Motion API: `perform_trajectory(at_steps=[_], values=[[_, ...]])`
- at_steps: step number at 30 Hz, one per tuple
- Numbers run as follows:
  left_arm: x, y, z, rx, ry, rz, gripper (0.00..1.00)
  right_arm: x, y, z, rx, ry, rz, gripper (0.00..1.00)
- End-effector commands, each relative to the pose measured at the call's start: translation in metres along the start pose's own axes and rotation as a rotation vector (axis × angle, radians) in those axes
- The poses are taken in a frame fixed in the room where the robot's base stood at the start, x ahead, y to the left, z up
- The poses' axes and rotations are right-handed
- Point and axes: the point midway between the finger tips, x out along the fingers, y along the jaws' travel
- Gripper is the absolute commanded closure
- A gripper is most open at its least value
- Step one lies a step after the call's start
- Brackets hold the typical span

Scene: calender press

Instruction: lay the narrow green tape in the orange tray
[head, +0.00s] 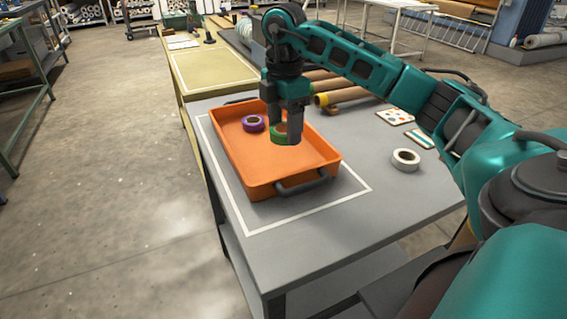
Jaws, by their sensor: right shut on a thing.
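The orange tray (262,184) sits on the grey table inside a white outline, its dark handle facing the near side. A purple tape roll (253,123) lies in the tray toward its far left part. My right gripper (288,137) points down over the tray's right middle. It is shut on the green tape (277,134), which is partly hidden by the fingers. I cannot tell whether the green tape touches the tray floor. My left gripper is not in view.
A white tape roll (406,160) lies on the grey table (330,232) right of the tray. Patterned cards (395,117) and cardboard tubes (345,95) lie behind it. The table's near part is clear. A yellowish table (212,68) adjoins at the back.

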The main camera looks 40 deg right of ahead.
Motion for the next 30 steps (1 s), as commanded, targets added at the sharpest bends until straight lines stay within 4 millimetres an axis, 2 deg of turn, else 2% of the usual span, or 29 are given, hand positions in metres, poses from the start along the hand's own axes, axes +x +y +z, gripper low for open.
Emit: perform_trajectory(at_steps=[1,3,11,18,30], values=[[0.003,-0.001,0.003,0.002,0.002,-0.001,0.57,0.014,-0.001,0.001,0.0,-0.002,-0.003,0.64],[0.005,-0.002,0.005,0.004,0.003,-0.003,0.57,0.026,-0.001,0.001,0.001,-0.001,-0.003,0.64],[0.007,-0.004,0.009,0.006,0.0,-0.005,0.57,0.045,0.0,0.0,0.001,0.0,0.0,0.64],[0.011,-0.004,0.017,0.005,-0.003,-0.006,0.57,0.08,0.0,0.0,0.0,0.0,-0.001,0.64],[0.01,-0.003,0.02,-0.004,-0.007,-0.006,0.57,0.085,0.0,0.0,0.0,0.001,0.0,0.64]])
